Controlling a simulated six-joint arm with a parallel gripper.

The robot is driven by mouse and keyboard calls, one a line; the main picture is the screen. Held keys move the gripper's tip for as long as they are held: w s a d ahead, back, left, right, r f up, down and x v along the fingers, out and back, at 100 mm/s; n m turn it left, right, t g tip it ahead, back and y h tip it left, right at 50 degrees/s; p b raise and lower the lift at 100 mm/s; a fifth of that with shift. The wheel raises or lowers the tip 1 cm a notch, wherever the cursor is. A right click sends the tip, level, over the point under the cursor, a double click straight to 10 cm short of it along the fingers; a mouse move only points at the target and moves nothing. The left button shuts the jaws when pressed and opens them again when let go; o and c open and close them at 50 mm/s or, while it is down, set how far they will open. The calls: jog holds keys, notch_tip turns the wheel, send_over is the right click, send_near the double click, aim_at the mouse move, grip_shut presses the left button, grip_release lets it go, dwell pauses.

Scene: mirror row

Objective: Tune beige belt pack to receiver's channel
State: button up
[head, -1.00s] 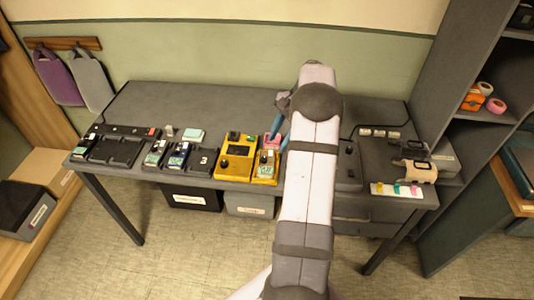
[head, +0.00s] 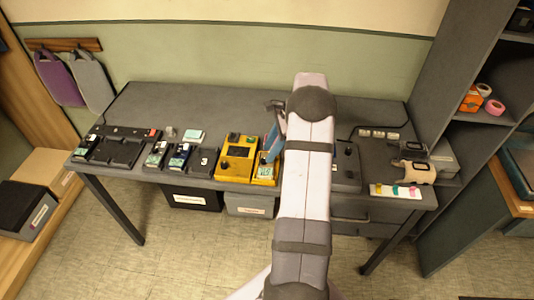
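Several small packs with pale green screens sit on the table, one on the black dock (head: 112,152) at the left and two (head: 157,153) right of it. Another pack with a green screen (head: 265,171) sits on the smaller yellow unit, beside the larger yellow unit (head: 235,162). I cannot tell which pack is the beige one, and the screens are too small to read. My gripper (head: 272,140) is over the table just above the smaller yellow unit, its blue fingers partly hidden by my arm. I cannot tell whether it holds anything.
Beige and dark pouch-like items (head: 415,171) lie at the right end, behind a white strip (head: 394,191) with coloured tabs. A black unit (head: 346,167) stands right of my arm. Grey shelving (head: 450,100) rises at the right. The table's back left is clear.

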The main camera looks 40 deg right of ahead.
aim_at(264, 161)
jog(key=shift+p+x, duration=0.35)
jog(key=shift+x, duration=1.3)
jog(key=shift+c, duration=0.5)
grip_shut()
jog(key=shift+w+n+g, duration=0.15)
jog(key=shift+n+g, duration=0.25)
jog(key=shift+n, duration=0.6)
jog(key=shift+o, duration=0.5)
grip_release()
jog(key=shift+d, duration=0.1)
